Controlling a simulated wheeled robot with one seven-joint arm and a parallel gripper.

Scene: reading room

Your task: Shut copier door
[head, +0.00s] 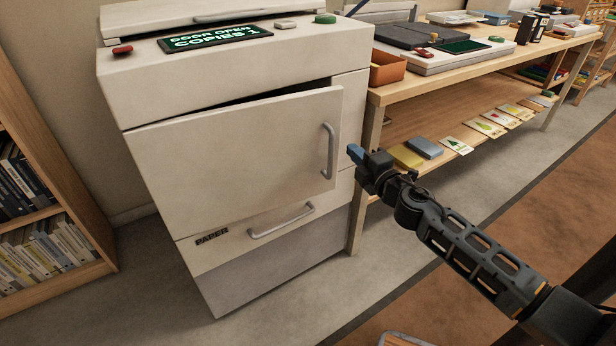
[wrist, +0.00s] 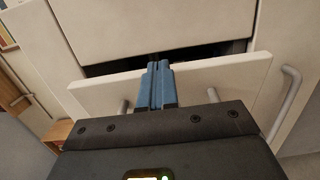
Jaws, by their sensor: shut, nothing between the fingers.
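The pale copier (head: 210,90) stands at left centre in the head view. Its front door (head: 230,150) is ajar, with a dark gap along its top and an upright grey handle (head: 328,150) near its free right edge. The copier's display (head: 215,38) reads "DOOR OPEN COPIES 1". My gripper (head: 353,152) is just right of the door's free edge, at handle height, with its blue fingers together and empty. In the wrist view the fingers (wrist: 156,72) overlap the edge of the door (wrist: 235,77), beside the dark gap. I cannot tell whether they touch it.
The paper drawer handle (head: 281,221) sits below the door. A wooden table (head: 470,68) with trays and devices stands close at the right; cards lie on its lower shelf (head: 388,128). A bookshelf (head: 50,160) is at the left. Grey floor (head: 350,290) in front of the copier is clear.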

